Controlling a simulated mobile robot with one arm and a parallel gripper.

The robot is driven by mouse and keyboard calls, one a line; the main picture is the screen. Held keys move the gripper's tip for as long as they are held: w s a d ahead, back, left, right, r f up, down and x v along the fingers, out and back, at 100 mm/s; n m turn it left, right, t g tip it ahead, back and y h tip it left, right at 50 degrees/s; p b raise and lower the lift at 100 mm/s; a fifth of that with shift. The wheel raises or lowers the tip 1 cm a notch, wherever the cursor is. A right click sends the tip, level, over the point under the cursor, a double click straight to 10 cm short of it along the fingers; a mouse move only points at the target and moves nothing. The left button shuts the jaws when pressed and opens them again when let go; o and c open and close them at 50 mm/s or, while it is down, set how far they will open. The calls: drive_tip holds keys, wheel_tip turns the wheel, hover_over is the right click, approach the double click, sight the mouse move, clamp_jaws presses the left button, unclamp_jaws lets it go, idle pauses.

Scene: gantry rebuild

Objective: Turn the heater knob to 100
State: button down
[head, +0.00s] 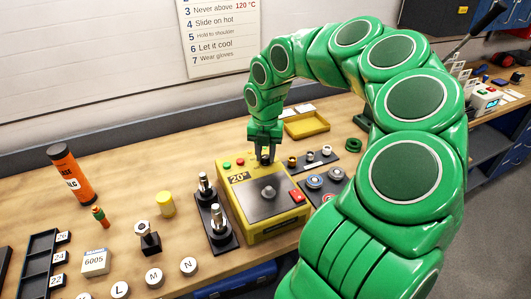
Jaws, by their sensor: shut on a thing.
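The heater (282,226) is a yellow box on the wooden bench, with a display (238,177) that reads 20°. A dark cone-like piece stands in the middle of its top. The small dark heater knob (265,160) is at the back edge of the top. My gripper (265,153) points down over it, its fingers shut around the knob. The fingers hide most of the knob, and I cannot read its scale or pointer.
Two metal posts on a dark plate (220,238) stand close left of the heater. A tray with rings (318,162) and round parts (314,181) lie close right. A yellow tray (306,125) is behind.

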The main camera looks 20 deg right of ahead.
drive_tip(key=m, duration=0.6)
drive_tip(key=shift+m, duration=0.3)
drive_tip(key=m, duration=0.3)
drive_tip(key=shift+m, duration=0.3)
drive_tip(key=m, duration=0.3)
drive_tip(key=shift+m, duration=0.3)
drive_tip(key=m, duration=0.6)
drive_tip(key=shift+r, duration=0.1)
drive_tip(key=m, duration=0.7)
drive_tip(key=shift+w, duration=0.1)
drive_tip(key=c, duration=0.8)
unclamp_jaws()
